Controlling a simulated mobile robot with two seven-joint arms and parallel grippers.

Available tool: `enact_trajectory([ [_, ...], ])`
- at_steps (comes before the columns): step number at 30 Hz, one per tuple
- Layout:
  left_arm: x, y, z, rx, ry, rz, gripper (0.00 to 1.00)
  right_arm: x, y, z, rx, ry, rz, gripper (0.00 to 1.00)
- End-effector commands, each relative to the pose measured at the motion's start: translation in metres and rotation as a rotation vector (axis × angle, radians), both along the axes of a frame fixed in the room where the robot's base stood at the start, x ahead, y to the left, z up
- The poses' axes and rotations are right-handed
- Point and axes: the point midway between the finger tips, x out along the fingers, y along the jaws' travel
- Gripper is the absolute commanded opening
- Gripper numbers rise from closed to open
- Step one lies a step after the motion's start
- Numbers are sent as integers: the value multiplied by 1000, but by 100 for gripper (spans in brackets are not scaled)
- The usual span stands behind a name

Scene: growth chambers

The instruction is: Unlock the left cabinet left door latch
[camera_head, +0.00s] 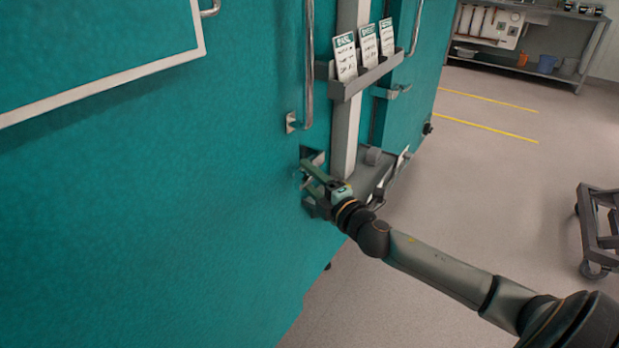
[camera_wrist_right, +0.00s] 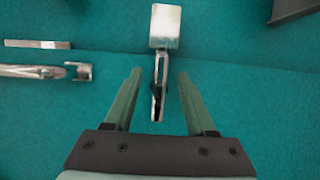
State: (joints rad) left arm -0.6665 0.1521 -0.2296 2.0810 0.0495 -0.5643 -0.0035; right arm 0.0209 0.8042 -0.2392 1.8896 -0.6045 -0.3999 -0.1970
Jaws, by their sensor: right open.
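The teal cabinet door (camera_head: 200,180) fills the left of the head view. A metal latch (camera_wrist_right: 165,27) with a square silver block and a narrow lever (camera_wrist_right: 160,80) shows on the teal face in the right wrist view. My right gripper (camera_wrist_right: 159,75) is open, with one finger on each side of the lever and visible gaps between them. In the head view the right gripper (camera_head: 308,174) is close to the door face below the long handle, and it largely hides the latch. My left gripper is not in view.
A vertical metal handle (camera_head: 309,70) is above the right gripper. A grey post (camera_head: 345,130) carries a rack (camera_head: 362,80) of labelled cards close to its right. A wheeled cart (camera_head: 597,228) stands at the right, and a shelf unit (camera_head: 520,68) at the back. The floor between is clear.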

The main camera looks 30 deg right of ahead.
Motion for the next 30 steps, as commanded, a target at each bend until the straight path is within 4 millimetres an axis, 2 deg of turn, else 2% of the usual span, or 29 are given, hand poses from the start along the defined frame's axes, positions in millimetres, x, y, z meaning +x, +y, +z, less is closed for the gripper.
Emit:
enact_trajectory([
  [6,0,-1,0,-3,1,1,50,0,0,0,1,0,0,55],
  [21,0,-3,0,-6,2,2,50,0,0,0,1,0,0,0],
  [30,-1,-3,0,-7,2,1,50,0,0,0,1,0,0,0],
])
